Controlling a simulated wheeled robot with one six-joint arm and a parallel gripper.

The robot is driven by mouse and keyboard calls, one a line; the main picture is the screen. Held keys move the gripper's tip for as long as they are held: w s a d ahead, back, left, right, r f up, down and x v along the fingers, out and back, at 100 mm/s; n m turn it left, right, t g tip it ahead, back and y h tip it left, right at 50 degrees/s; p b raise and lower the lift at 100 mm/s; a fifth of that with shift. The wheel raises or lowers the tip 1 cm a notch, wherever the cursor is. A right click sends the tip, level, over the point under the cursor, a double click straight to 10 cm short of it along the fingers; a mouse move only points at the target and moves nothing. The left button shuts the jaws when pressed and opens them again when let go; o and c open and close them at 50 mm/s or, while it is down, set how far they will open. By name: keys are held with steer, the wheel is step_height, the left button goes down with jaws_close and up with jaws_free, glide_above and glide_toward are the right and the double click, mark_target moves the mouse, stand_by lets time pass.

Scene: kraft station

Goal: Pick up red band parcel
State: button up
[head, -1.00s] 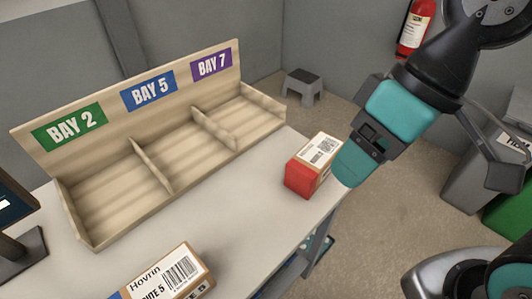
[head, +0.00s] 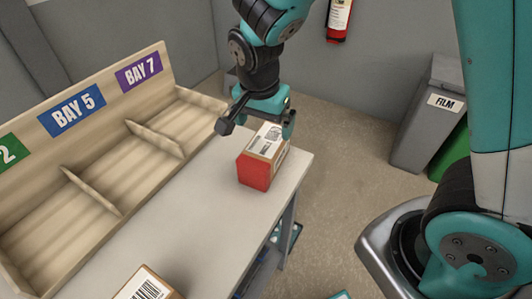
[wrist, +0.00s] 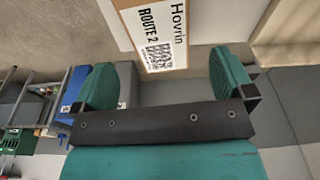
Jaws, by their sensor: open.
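The red band parcel (head: 254,172) stands on the grey-white table near its right edge. It is a cardboard box with a red front end and a white label on top. My gripper (head: 257,126) is open at the parcel's far end, its fingers spread to left and right. In the wrist view the parcel's label (wrist: 150,35), reading Hovrin and ROUTE 2, shows at the top, between and ahead of the two teal fingers (wrist: 165,78). I cannot tell whether a finger touches the box.
A wooden rack (head: 125,128) with bays marked BAY 5 and BAY 7 stands left of the parcel. Another labelled parcel (head: 146,284) lies at the table's near edge. A grey FILM bin (head: 427,115) stands on the floor at right. The table (head: 200,215) between is clear.

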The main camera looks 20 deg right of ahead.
mark_target(265, 143)
steer(key=f, duration=0.3)
steer(key=shift+w+d+f, duration=0.2)
steer(key=shift+d+f, duration=0.05)
steer(key=shift+f, duration=0.15)
steer(key=shift+w+d+f+p, duration=0.1)
steer(key=shift+f+p, duration=0.4)
steer(key=shift+f, duration=2.25)
steer(key=shift+c, duration=0.5)
steer(key=c, duration=1)
steer(key=shift+r, duration=0.1)
